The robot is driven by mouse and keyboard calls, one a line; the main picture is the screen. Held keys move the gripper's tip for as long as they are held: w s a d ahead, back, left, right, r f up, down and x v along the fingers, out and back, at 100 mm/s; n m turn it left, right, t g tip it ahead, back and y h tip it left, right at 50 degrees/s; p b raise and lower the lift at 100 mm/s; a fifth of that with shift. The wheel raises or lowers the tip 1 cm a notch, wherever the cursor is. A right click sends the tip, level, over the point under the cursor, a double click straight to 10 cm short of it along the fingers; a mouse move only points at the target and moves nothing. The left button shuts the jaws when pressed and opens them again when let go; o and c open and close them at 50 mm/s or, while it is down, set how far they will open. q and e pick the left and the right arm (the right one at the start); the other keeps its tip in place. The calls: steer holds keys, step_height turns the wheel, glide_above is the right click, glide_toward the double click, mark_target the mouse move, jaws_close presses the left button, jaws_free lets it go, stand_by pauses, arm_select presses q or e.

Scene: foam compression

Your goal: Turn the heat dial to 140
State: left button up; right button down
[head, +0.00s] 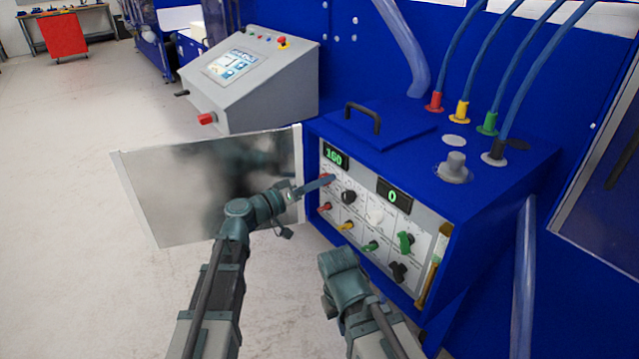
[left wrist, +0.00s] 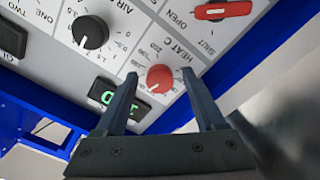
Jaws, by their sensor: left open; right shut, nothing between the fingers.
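The red heat dial (left wrist: 160,78) sits on the control panel under the label HEAT C, in the left wrist view. My left gripper (left wrist: 166,85) is open, with one finger on each side of the dial; I cannot tell whether they touch it. In the head view my left gripper (head: 322,183) is at the panel's upper left and partly hides the dial. The green display (head: 335,156) above it seems to read 160. The dial's exact pointer setting is too small to read. My right gripper (head: 340,262) is shut and empty, low in front of the panel.
Below are a red switch (head: 324,207) and several coloured knobs. A second display (head: 394,196) reads 0. An open metal door (head: 200,185) stands left of the blue box, behind my left arm.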

arm_select(q)
jaws_close()
steer(key=shift+n, duration=0.4)
steer(key=n, duration=1)
steer(key=shift+r+n, duration=0.1)
steer(key=shift+n, duration=0.5)
stand_by(0.4)
jaws_free()
